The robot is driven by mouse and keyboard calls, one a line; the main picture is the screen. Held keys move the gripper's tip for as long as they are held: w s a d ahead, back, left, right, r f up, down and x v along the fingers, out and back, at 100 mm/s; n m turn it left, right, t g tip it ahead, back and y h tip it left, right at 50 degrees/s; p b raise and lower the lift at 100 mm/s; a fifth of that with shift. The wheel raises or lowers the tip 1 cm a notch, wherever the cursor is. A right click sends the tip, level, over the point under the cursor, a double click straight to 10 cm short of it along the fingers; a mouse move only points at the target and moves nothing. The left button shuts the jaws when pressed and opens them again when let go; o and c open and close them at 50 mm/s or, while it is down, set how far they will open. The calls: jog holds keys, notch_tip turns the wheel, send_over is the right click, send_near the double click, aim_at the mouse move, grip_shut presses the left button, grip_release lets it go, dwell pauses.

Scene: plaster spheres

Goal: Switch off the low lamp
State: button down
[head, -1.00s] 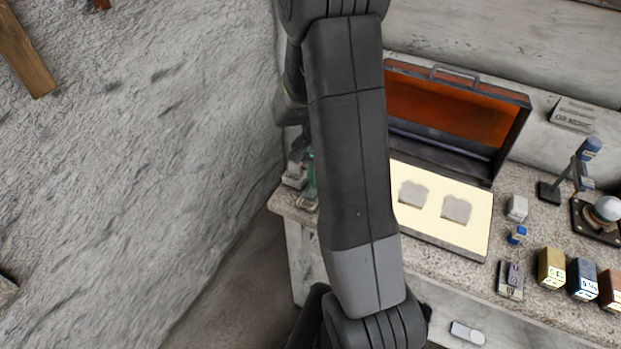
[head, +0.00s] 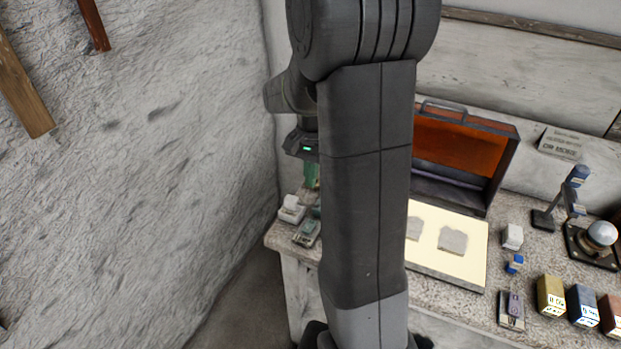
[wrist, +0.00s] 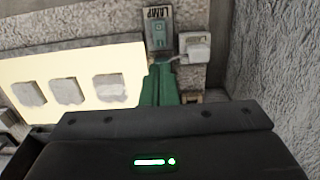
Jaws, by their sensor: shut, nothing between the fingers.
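A small grey switch box (wrist: 158,35) labelled LAMP lies on the worktop in the wrist view. It also shows at the worktop's left end in the head view (head: 307,233). A white plug-like block (wrist: 194,46) with a pale cord is beside it. My gripper (wrist: 160,72) has green fingers, shut and empty, pointing towards the switch box. In the head view my gripper (head: 311,182) is over the worktop's left end, partly hidden by my arm. I cannot tell if the fingertips touch the box. A lit cream panel (head: 458,267) lies in an open case. Which lamp the switch serves is unclear.
The case's orange-lined lid (head: 458,140) stands open behind the panel. Another small switch-like box (head: 511,310), coloured boxes (head: 551,294) and a pale sphere on a black stand (head: 602,234) are to the right. A rough wall (head: 150,150) rises on the left.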

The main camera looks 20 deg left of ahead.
aim_at(307, 228)
jog(key=shift+f, duration=0.15)
jog(key=b, duration=0.5)
jog(key=shift+w+f+g, duration=0.2)
jog(key=shift+f+g, duration=0.05)
jog(key=shift+g, duration=0.05)
jog(key=shift+r+b, duration=0.1)
jog(key=shift+b, duration=0.55)
jog(key=shift+s+d+r+b, duration=0.1)
jog(key=shift+r+b, duration=0.25)
jog(key=shift+b, duration=0.05)
jog(key=f, duration=0.4)
jog(key=s+f, duration=0.1)
jog(key=f, duration=0.4)
jog(key=s+f, duration=0.1)
jog(key=f, duration=0.3)
jog(key=shift+s+f, duration=0.2)
jog(key=shift+f, duration=0.2)
